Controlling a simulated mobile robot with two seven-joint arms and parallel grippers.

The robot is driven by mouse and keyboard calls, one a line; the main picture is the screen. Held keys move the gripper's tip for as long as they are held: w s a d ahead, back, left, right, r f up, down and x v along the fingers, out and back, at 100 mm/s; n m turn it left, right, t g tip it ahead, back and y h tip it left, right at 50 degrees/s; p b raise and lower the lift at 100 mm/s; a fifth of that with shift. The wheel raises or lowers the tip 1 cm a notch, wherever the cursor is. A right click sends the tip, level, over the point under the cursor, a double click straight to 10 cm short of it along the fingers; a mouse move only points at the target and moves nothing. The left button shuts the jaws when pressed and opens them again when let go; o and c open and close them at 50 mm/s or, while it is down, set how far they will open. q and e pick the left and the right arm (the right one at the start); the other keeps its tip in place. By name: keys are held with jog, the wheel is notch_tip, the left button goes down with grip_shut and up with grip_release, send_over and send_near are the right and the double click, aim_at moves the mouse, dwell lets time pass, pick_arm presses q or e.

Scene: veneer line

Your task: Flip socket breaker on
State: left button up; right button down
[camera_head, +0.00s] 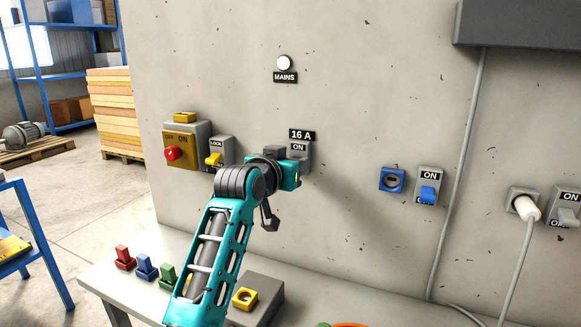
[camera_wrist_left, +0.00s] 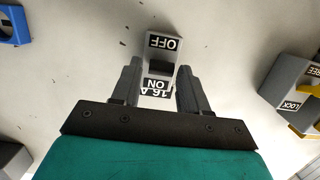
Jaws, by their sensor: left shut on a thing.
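The grey breaker (camera_head: 303,158) on the wall sits under a black 16 A label, and its ON mark shows above my left gripper (camera_head: 293,172). The gripper hides its lower part in the head view. In the left wrist view the breaker (camera_wrist_left: 162,43) appears upside down, with OFF at the top and ON at the bottom. My left gripper (camera_wrist_left: 160,72) has a finger on each side of it and is shut on it. A dark lever part shows between the marks; its exact position is unclear. My right gripper is in neither view.
Left of the breaker are a yellow lever switch (camera_head: 214,159) marked LOCK and a yellow box with a red knob (camera_head: 180,150). Right are a blue socket (camera_head: 392,180), a blue switch (camera_head: 428,186) and a white plug (camera_head: 526,207). A bench (camera_head: 130,292) stands below.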

pick_arm(q)
jog(key=shift+w+d+r+g+y, duration=0.1)
jog(key=shift+r+g+y, duration=0.3)
jog(key=shift+g, duration=0.55)
jog(key=shift+w+d+r+g+y, duration=0.15)
jog(key=shift+r+g+y, duration=0.2)
jog(key=shift+g, duration=0.55)
jog(key=shift+w+a+r+g+y, duration=0.1)
jog(key=shift+r+g+y, duration=0.3)
jog(key=shift+g, duration=0.55)
jog(key=o, duration=1)
jog(key=shift+c, duration=0.2)
jog(key=b+v, duration=0.1)
jog(key=v, duration=1.2)
